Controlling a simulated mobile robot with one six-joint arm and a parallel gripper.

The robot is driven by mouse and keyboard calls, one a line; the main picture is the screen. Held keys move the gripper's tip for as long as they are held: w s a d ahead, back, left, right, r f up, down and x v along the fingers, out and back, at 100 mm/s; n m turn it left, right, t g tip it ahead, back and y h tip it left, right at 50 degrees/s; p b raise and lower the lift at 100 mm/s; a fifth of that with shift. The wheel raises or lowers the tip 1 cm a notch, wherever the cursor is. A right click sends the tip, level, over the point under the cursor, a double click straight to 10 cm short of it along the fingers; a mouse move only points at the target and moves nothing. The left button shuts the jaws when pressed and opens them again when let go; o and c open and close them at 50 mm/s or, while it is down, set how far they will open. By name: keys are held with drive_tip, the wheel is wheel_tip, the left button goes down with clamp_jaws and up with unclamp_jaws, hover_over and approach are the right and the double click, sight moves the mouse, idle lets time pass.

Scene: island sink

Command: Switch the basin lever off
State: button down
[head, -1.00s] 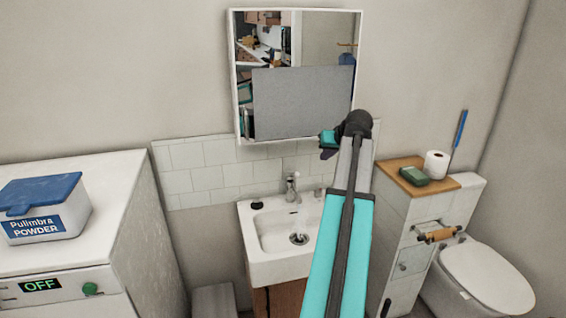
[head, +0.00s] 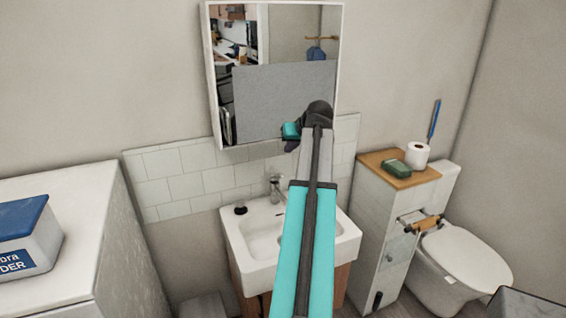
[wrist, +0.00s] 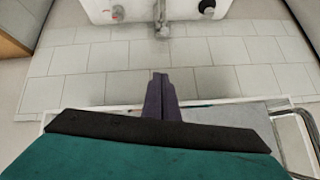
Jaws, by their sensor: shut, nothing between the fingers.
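The basin (head: 238,242) is a white sink on the back wall. Its chrome tap (head: 275,190), with a small lever on top, stands at the rear rim just left of my arm. Whether water runs is unclear. In the wrist view the tap (wrist: 161,22) points in from the top edge, with the basin rim (wrist: 75,12) behind it. My gripper (wrist: 159,76) has its dark fingers together and empty, apart from the tap, with wall tiles between them in the picture.
A mirror cabinet (head: 228,112) hangs above the tiles (head: 165,165). A dark round item (head: 240,208) sits on the basin's left rim. A white machine (head: 95,225) is at left, a narrow cabinet (head: 370,225) and toilet (head: 465,260) at right.

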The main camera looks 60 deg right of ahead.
drive_tip(key=shift+w+f, duration=0.1)
drive_tip(key=p, duration=0.3)
hover_over(278, 176)
drive_tip(key=d, duration=0.3)
drive_tip(key=shift+f, duration=3.4)
drive_tip(key=shift+s+a+f+p, duration=0.2)
drive_tip(key=shift+a+f+p, duration=0.15)
drive_tip(key=shift+f, duration=0.25)
drive_tip(key=shift+s+a+f+p, duration=0.25)
drive_tip(key=shift+a+f, duration=0.1)
drive_tip(key=shift+f, duration=0.2)
drive_tip(key=shift+s+a+f+p, duration=0.2)
drive_tip(key=shift+a+f+p, duration=0.15)
drive_tip(key=shift+f, duration=0.25)
